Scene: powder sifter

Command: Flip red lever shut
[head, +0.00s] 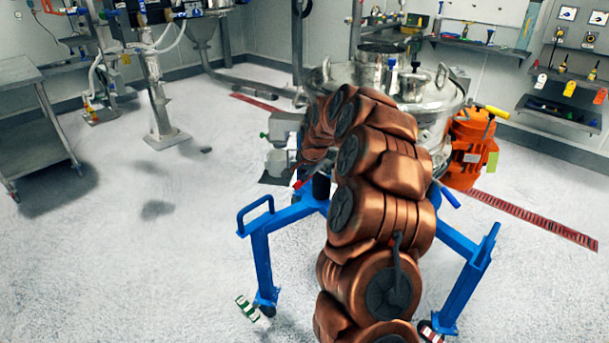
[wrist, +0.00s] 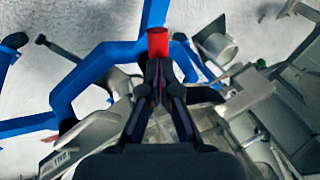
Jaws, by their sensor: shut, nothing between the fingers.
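The red lever (wrist: 157,41) shows in the wrist view as a short red cylindrical end, straight beyond my fingertips. The rest of it is hidden behind my fingers. My gripper (wrist: 159,72) is shut and empty, with its dark fingers together just below the red end. I cannot tell whether they touch it. In the head view a small red piece (head: 301,183) shows beside the blue frame, left of my copper-coloured arm; it looks like the same lever. My arm hides most of that area, and my gripper is not clearly visible there.
The blue wheeled frame (head: 261,249) surrounds the work area. The steel sifter vessel (head: 431,108) stands behind my arm, with an orange motor (head: 466,150) at its right. A steel cart (head: 32,88) stands at the left. The floor at left is open.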

